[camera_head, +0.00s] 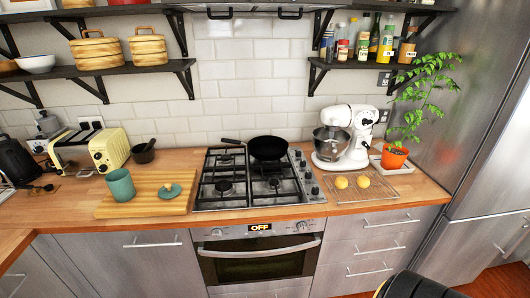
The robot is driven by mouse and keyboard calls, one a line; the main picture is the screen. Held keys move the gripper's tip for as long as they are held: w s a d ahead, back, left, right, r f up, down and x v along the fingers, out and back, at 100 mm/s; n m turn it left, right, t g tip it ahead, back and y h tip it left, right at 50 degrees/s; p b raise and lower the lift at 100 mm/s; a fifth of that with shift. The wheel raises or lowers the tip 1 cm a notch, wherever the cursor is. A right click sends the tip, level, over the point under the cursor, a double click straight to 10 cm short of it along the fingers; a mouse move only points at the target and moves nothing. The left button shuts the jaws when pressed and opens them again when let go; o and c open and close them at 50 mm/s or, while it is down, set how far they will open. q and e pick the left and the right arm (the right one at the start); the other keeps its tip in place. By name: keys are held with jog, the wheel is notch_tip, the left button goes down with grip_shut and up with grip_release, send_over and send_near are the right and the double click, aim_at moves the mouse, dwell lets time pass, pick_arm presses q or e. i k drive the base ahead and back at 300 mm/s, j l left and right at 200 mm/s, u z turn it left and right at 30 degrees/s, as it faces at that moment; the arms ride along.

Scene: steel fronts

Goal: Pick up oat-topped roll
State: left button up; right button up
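Two small golden rolls sit on a wire rack on the wooden counter, right of the hob. One roll (341,182) is on the left and the other roll (363,181) is just right of it. They are too small to tell which has an oat topping. The rack (382,190) lies flat near the counter's front edge. Neither of my grippers shows in the head view. A dark rounded shape at the bottom right edge shows no fingers.
A white stand mixer (352,140) stands behind the rolls. A potted plant (394,157) is at their back right, beside the steel fridge (480,120). The gas hob (235,190) with a black pan (268,148) is to the left. Shelves hang above.

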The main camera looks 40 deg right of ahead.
aim_at(341, 183)
jog(key=z, duration=2)
